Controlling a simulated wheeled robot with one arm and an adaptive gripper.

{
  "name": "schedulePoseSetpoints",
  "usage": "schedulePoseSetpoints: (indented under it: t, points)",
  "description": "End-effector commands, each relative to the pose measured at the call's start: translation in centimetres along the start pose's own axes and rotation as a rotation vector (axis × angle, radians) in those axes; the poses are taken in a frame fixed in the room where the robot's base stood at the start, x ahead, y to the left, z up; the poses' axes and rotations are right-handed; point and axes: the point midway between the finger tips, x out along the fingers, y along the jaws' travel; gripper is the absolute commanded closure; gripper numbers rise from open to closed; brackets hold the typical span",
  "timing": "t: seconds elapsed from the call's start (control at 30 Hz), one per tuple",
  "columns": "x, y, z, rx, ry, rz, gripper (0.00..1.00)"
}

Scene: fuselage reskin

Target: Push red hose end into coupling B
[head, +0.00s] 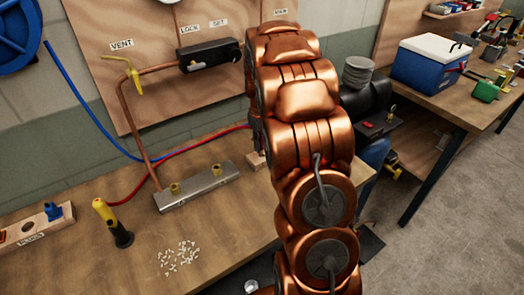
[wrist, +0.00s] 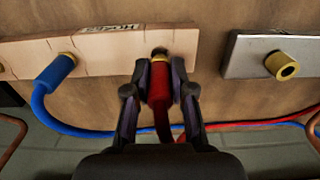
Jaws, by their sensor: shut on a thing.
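My gripper (wrist: 159,80) is shut on the red hose end (wrist: 159,85) in the wrist view. The hose end has a brass tip, which lies at a dark hole in a wooden block (wrist: 110,50). I cannot tell whether the tip is still in the hole. In the head view my arm hides the gripper and the hose end. A metal bar (head: 205,188) with two brass couplings, left (head: 174,188) and right (head: 216,169), lies on the bench. One coupling (wrist: 283,66) shows at the right of the wrist view. No letter marks B legibly.
A blue hose end (wrist: 54,75) stands in the same block, left of my gripper. Red and blue hoses run along the bench's back. A yellow-and-black tool (head: 112,222) and several small white pieces (head: 179,256) are nearer the front. A copper pipe (head: 137,130) rises behind the bar.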

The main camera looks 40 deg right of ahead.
Motion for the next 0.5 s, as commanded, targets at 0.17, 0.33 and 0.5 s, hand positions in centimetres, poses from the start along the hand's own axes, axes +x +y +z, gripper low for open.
schedulePoseSetpoints:
  t: [0.17,0.33,0.5]
  points:
    - [-0.2,0.0,0.0,0.0,0.001,0.0,1.0]
    - [-1.1,0.0,-0.1,0.0,0.001,0.0,1.0]
    - [-2.2,0.0,-0.1,-0.001,0.002,0.001,1.0]
